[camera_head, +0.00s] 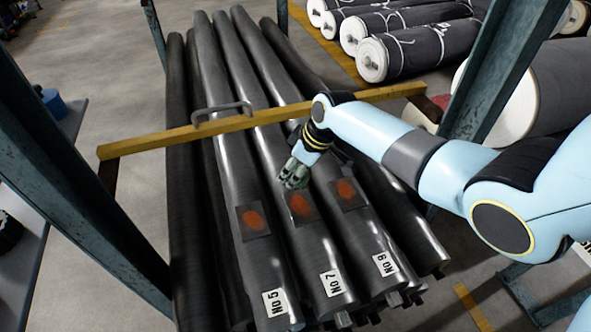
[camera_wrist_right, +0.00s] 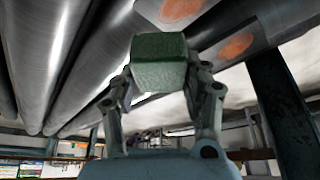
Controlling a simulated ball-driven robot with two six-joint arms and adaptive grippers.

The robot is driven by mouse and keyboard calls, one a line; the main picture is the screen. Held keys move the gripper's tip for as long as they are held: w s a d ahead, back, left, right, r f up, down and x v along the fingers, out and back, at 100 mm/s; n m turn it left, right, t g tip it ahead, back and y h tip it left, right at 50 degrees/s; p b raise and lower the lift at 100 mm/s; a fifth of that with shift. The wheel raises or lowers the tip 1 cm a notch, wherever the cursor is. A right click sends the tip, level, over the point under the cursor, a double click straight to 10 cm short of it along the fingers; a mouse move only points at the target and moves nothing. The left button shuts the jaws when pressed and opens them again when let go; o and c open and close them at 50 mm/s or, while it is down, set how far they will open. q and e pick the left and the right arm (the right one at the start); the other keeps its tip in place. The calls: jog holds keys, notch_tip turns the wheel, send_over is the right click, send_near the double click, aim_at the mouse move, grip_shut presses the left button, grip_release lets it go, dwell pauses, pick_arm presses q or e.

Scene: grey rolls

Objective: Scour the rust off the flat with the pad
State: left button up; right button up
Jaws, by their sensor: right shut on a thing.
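Several long dark rolls lie side by side, and three of them carry a square dark flat with an orange rust patch. The left flat (camera_head: 254,221) is on the roll marked NO 5, the middle flat (camera_head: 302,207) on NO 7, and the right flat (camera_head: 348,193) on the roll to its right. My right gripper (camera_head: 294,178) is just behind the middle flat's rust. In the wrist view it is shut on a green block-like pad (camera_wrist_right: 160,62). Whether the pad touches the roll I cannot tell. Two rust patches show above it in that view. My left gripper is not in view.
A yellow bar (camera_head: 150,143) with a grey handle (camera_head: 222,113) crosses above the rolls. Teal posts (camera_head: 70,180) stand at both sides of the rack. Wrapped white-ended rolls (camera_head: 420,48) lie on the floor at the back right.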

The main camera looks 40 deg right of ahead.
jog(key=shift+r+p, duration=1)
jog(key=shift+r, duration=0.35)
